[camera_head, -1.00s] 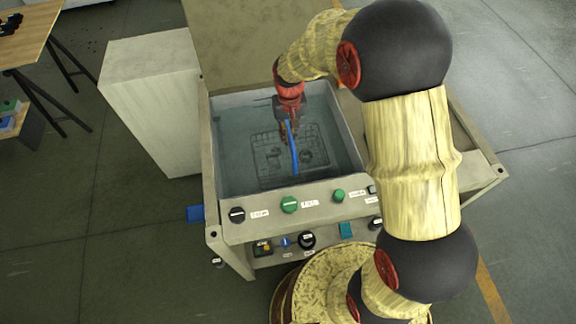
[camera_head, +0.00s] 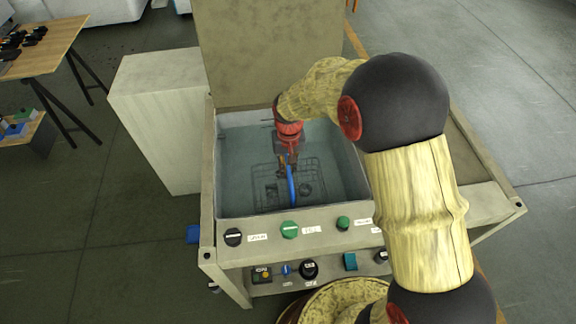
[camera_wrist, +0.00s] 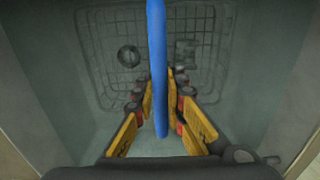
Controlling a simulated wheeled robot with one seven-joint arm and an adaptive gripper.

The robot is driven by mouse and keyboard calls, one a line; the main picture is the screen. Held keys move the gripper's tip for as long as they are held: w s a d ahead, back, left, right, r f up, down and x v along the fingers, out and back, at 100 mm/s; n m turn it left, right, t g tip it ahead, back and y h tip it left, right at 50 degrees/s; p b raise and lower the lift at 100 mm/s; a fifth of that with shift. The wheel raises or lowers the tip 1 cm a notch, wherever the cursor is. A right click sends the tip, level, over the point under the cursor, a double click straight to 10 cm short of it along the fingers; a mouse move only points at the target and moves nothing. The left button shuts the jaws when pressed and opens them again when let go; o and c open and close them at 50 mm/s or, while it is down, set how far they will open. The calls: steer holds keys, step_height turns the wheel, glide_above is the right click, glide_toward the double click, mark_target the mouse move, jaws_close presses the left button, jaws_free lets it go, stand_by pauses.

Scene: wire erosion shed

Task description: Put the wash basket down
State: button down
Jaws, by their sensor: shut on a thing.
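The wash basket is a dark wire basket (camera_head: 262,185) inside the water-filled tank (camera_head: 232,160). In the wrist view its wire grid (camera_wrist: 100,55) shows below the fingers, with a round part (camera_wrist: 128,56) and a squarish part (camera_wrist: 186,52) in it. A blue handle bar (camera_head: 291,187) rises over the basket and also crosses the wrist view (camera_wrist: 157,60). My gripper (camera_head: 288,164) is over the basket, its fingers closed about the blue handle. Whether the basket touches the tank floor cannot be told.
The tank's front panel (camera_head: 320,247) carries knobs and buttons. A raised lid (camera_head: 270,50) stands behind the tank. A pale cabinet (camera_head: 155,120) is at the left, and a wooden table (camera_head: 50,40) is farther left.

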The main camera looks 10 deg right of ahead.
step_height(320, 180, down, 3)
steer(key=shift+r+b, duration=0.1)
steer(key=shift+b, duration=0.25)
steer(key=c, duration=1.8)
jaws_free()
steer(key=shift+f, duration=0.2)
steer(key=shift+c, duration=0.2)
step_height(320, 180, up, 12)
steer(key=p, duration=0.3)
steer(key=shift+d+r, duration=0.1)
steer(key=s+d+r+t, duration=0.1)
steer(key=s+d+r, duration=0.1)
steer(key=r, duration=0.3)
steer(key=s+d+r+t, duration=0.1)
steer(key=s+d+r, duration=0.15)
steer(key=r, duration=0.25)
steer(key=s+d+r+t, duration=0.1)
steer(key=s+d+r, duration=0.2)
steer(key=s, duration=0.7)
steer(key=s+d+r+t, duration=0.2)
steer(key=s+d+r, duration=0.1)
steer(key=s+r, duration=0.4)
steer(key=s, duration=0.3)
steer(key=shift+r+t, duration=0.25)
steer(key=shift+t, duration=0.05)
